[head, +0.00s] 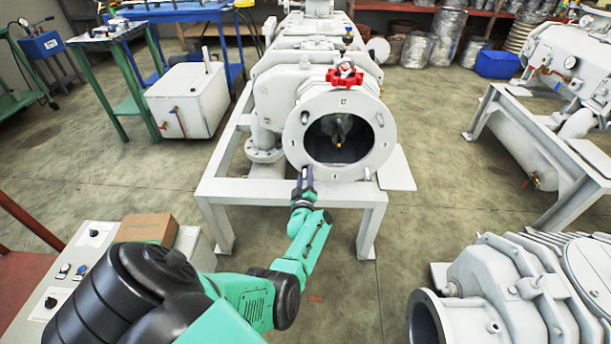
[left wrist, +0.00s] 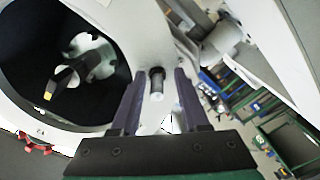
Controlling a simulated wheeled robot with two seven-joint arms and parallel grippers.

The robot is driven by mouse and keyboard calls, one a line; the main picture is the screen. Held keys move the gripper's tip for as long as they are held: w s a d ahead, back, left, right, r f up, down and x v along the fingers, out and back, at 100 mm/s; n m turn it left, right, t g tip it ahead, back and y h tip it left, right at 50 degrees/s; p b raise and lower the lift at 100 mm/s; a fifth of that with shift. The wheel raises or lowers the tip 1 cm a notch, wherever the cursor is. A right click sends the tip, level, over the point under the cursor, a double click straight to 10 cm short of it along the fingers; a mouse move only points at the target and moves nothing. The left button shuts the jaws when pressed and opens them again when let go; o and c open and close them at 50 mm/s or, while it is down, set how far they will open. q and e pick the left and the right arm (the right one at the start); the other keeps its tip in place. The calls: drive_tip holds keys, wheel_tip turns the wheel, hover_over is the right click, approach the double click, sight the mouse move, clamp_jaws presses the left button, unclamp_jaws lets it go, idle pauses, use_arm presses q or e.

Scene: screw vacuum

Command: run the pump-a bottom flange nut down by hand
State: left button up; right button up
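Pump A (head: 310,80) stands on a white frame, its round flange (head: 295,135) facing me around a dark opening. My left gripper (head: 304,172) is at the lower left of this flange. In the left wrist view, my left gripper (left wrist: 159,73) has its two purple fingers apart, one on each side of a short stud (left wrist: 156,84) with a pale tip on the flange face (left wrist: 150,30). Gaps show between stud and fingers. I cannot clearly make out a separate nut on the stud. My right gripper is in neither view.
A grey pump (head: 520,285) stands at lower right, and another machine on a frame (head: 540,145) at right. A control box with a cardboard box (head: 147,228) is at lower left.

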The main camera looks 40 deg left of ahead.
use_arm(q)
drive_tip(key=shift+r, duration=0.2)
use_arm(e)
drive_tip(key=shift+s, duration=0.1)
use_arm(q)
drive_tip(key=shift+s+d+p, duration=0.2)
drive_tip(key=shift+p, duration=0.15)
drive_tip(key=p+v, duration=0.2)
drive_tip(key=v, duration=0.1)
drive_tip(key=shift+r+p, duration=0.3)
drive_tip(key=shift+p, duration=0.05)
drive_tip(key=p, duration=0.5)
approach(305, 178)
drive_tip(key=v, duration=0.3)
drive_tip(key=shift+w+f, duration=0.1)
drive_tip(key=shift+f, duration=0.25)
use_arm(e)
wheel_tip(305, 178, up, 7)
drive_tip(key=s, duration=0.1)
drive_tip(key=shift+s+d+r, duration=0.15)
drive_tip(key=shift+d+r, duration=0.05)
